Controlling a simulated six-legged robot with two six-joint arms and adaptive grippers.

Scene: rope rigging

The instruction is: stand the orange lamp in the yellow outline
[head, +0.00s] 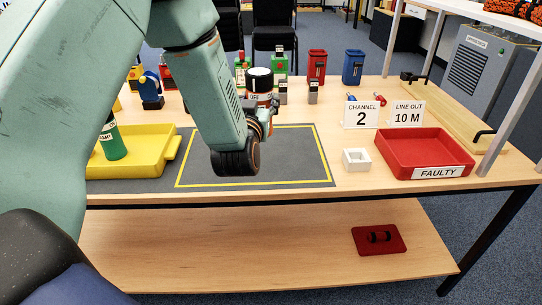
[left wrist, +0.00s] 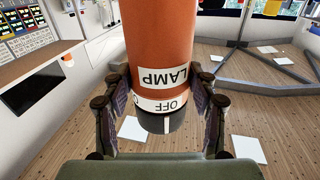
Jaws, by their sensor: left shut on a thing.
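The orange lamp (left wrist: 170,45) fills the middle of the left wrist view. It is a thick cylinder with a LAMP label, a white OFF band and a dark end. My left gripper (left wrist: 160,103) is shut on it, with a finger on each side. In the head view the lamp's OFF part (head: 257,97) shows at my left gripper (head: 266,108), behind my arm; much of the lamp is hidden. The yellow outline (head: 325,160) is a rectangle on the dark mat on the table. My arm covers part of it, and the visible inside is empty. My right gripper is not in view.
A yellow tray (head: 168,157) with a green lamp (head: 112,142) stands left of the outline. To the right are a small white block (head: 356,160), a red FAULTY tray (head: 425,150) and two signs. Red (head: 317,66) and blue (head: 353,66) holders stand at the back.

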